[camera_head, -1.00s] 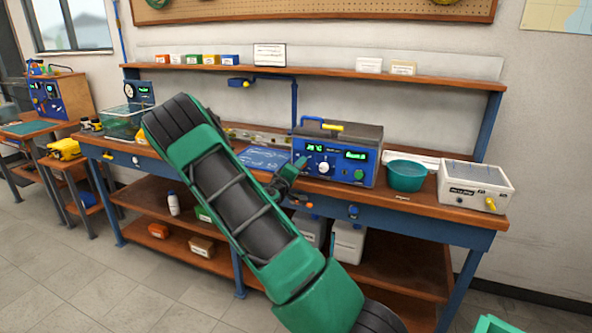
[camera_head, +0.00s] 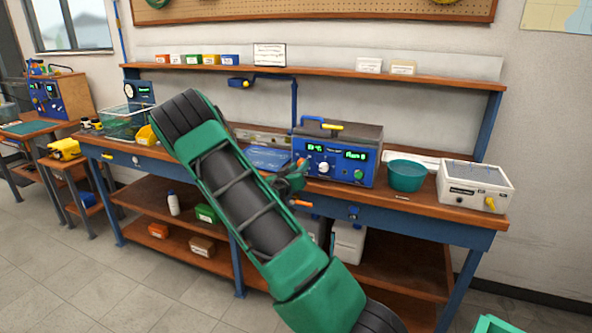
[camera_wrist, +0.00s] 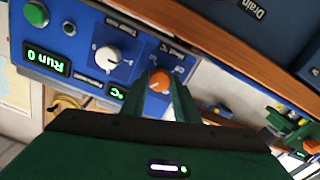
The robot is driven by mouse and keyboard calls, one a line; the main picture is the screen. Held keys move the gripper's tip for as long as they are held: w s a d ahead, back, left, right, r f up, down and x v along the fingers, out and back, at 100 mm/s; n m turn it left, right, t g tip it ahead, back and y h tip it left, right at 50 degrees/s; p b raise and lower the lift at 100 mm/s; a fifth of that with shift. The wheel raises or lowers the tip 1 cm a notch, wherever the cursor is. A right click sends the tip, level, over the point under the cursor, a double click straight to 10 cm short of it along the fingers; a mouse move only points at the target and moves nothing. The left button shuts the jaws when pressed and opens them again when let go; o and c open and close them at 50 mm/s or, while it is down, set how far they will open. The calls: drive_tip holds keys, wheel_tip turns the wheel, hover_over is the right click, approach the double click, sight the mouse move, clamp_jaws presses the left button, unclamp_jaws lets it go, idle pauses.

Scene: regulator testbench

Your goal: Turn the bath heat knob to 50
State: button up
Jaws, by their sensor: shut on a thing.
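The blue bath unit (camera_head: 366,170) stands on the bench with two green displays and a white knob (camera_head: 323,168). The left display (camera_head: 315,148) shows a temperature figure too small to read surely. In the wrist view the panel appears turned over, with the °C display (camera_wrist: 117,92) partly cut off by my gripper. An orange knob (camera_wrist: 159,82) on the panel, apparently the heat knob, sits between my fingertips. My gripper (camera_wrist: 163,84) is shut on this knob. In the head view my gripper (camera_head: 297,172) is at the panel's left end; the knob is mostly hidden there.
A green button (camera_wrist: 36,13) and the white knob (camera_wrist: 109,56) are on the same panel in the wrist view. A teal bowl (camera_head: 406,175) and a white box (camera_head: 476,185) stand right of the unit. A blue sheet (camera_head: 268,158) lies to its left.

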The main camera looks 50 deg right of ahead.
drive_tip(key=shift+f+m, duration=0.25)
drive_tip(key=shift+m, duration=0.35)
drive_tip(key=o, duration=1)
drive_tip(key=shift+c, duration=0.2)
drive_tip(key=shift+o, duration=0.5)
drive_tip(key=shift+r, duration=0.1)
drive_tip(key=v, duration=1)
drive_tip(key=shift+a, duration=0.35)
drive_tip(key=shift+s, duration=0.1)
